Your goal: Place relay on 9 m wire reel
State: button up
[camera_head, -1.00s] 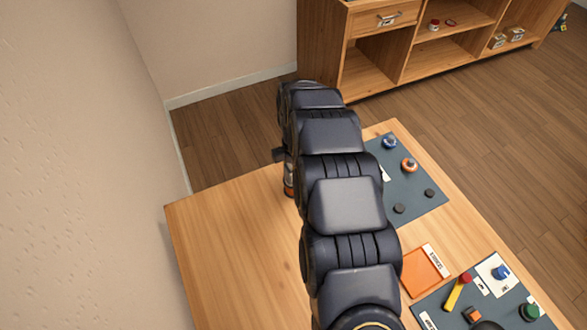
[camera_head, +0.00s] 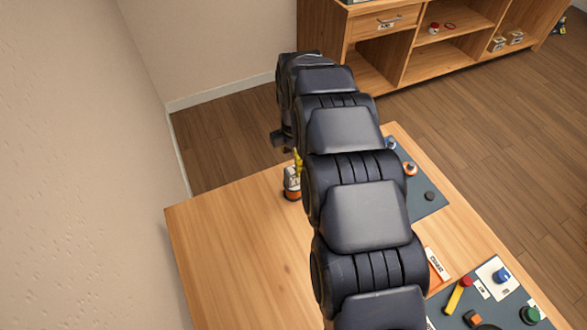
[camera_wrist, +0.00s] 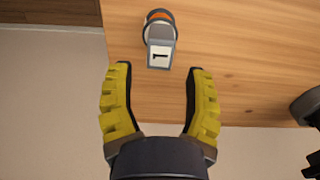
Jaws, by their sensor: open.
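A small pale grey block with a dark mark on its label (camera_wrist: 159,54), seemingly the relay, shows beyond my fingertips in the wrist view. It appears to sit on a round orange-and-black piece (camera_wrist: 160,17), seemingly the wire reel; the reel's length marking is not readable. In the head view this stack (camera_head: 292,185) stands upright near the table's far left edge. My gripper (camera_wrist: 161,68) is open and empty, its yellow fingers apart on either side of the block's line and clear of it. In the head view one yellow finger shows just above the stack; my arm hides the rest.
A dark mat (camera_head: 424,205) with blue and orange round pieces and a black disc lies at the right, partly behind my arm. A nearer mat (camera_head: 444,303) holds several coloured parts. An orange tray (camera_head: 435,276) is mostly hidden. The table's left (camera_head: 235,240) is clear.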

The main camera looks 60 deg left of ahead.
aim_at(294, 170)
notch_tip(294, 170, up, 6)
jog(key=shift+f, duration=0.1)
jog(key=w+d+r+m, duration=0.3)
jog(key=w+d+m, duration=0.1)
jog(key=w+d, duration=0.15)
jog(key=w+d+r+m, duration=0.4)
jog(key=d, duration=0.3)
jog(key=w+d+r+m, duration=0.1)
jog(key=d+r+m, duration=0.1)
jog(key=d+m, duration=0.5)
jog(key=w+d+r+m, duration=0.2)
jog(key=d+r+m, duration=0.1)
jog(key=d, duration=0.7)
jog(key=s+d+m, duration=0.8)
jog(key=d+m, duration=0.1)
jog(key=d, duration=0.1)
jog(key=s+d+m+g, duration=0.1)
jog(key=s+d+m, duration=0.6)
jog(key=d+m, duration=0.2)
jog(key=shift+s+d+g, duration=0.3)
jog(key=shift+s+d, duration=0.1)
jog(key=shift+d, duration=0.45)
jog(key=shift+f, duration=0.1)
